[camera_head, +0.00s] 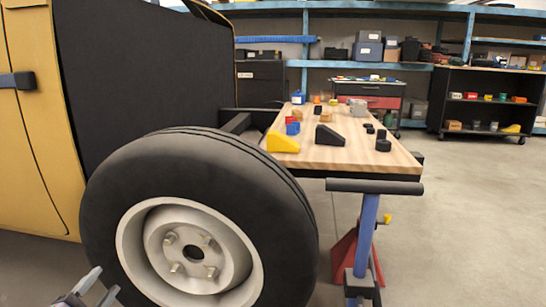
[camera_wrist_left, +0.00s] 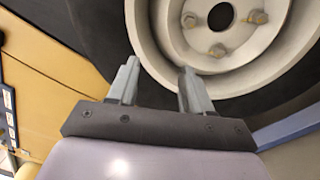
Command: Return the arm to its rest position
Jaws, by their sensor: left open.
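My left gripper (camera_head: 96,290) shows at the bottom left corner of the head view, low in front of the wheel. In the left wrist view its two grey fingers (camera_wrist_left: 158,85) stand apart with nothing between them. A large black tyre (camera_head: 190,215) with a pale metal rim (camera_head: 200,290) and several bolts fills the lower left of the head view. The same rim (camera_wrist_left: 165,40) is just beyond the fingertips in the wrist view; I cannot tell whether they touch it. My right gripper is in neither view.
A wooden table (camera_head: 350,160) behind the wheel holds several small objects, among them a yellow wedge (camera_head: 282,143) and a black wedge (camera_head: 329,135). A blue stand (camera_head: 365,240) is at its front. A yellow vehicle body (camera_head: 35,130) is at the left. The floor (camera_head: 470,220) at the right is clear.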

